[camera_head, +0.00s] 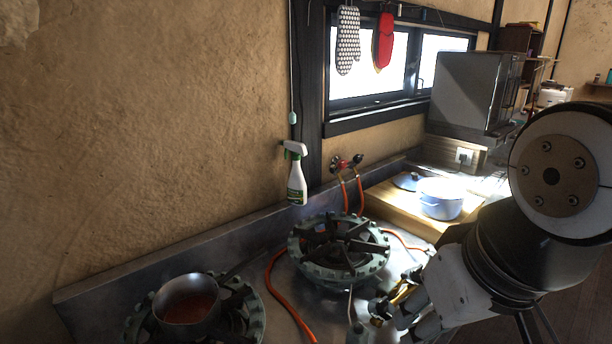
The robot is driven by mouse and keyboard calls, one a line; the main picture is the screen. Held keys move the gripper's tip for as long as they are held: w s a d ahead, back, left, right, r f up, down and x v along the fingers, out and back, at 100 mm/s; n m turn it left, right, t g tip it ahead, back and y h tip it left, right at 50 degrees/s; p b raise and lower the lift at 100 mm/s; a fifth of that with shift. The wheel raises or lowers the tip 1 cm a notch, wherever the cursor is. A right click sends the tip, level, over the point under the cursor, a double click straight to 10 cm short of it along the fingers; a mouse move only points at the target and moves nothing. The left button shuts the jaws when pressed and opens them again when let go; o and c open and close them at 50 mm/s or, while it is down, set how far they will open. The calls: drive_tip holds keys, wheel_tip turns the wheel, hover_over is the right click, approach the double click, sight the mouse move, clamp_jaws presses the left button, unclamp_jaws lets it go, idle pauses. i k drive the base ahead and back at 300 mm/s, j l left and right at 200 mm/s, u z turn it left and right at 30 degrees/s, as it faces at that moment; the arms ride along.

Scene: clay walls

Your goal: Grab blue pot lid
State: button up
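The blue pot lid (407,181) lies on a wooden board at the back right of the counter, close behind and left of a light blue pot (441,199). The pot stands on the same board and looks open on top. My gripper (382,308) is low in the picture, in front of the near burner's right side and well short of the lid. Its fingers are small, dark and partly hidden by my arm, so I cannot tell whether they are open or shut.
A gas burner (340,250) with orange hoses stands between the wall and my arm. A saucepan (187,304) with red contents sits on another burner at front left. A spray bottle (296,178) is by the wall. A grey metal box (470,92) overhangs behind the board (392,204).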

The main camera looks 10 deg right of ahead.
sight(408, 182)
drive_tip(key=i+l+u, duration=0.15)
drive_tip(key=l+u, duration=0.2)
drive_tip(key=l, duration=0.25)
drive_tip(key=i+l+u, duration=0.1)
drive_tip(key=l+u, duration=0.25)
drive_tip(key=l, duration=0.25)
drive_tip(key=i+l, duration=0.1)
drive_tip(key=l, duration=0.55)
drive_tip(key=i+l+u, duration=0.15)
drive_tip(key=l, duration=1.2)
drive_tip(key=i+l+u, duration=0.1)
drive_tip(key=l, duration=0.55)
drive_tip(key=i+l, duration=0.1)
drive_tip(key=l, duration=1.6)
drive_tip(key=i, duration=0.1)
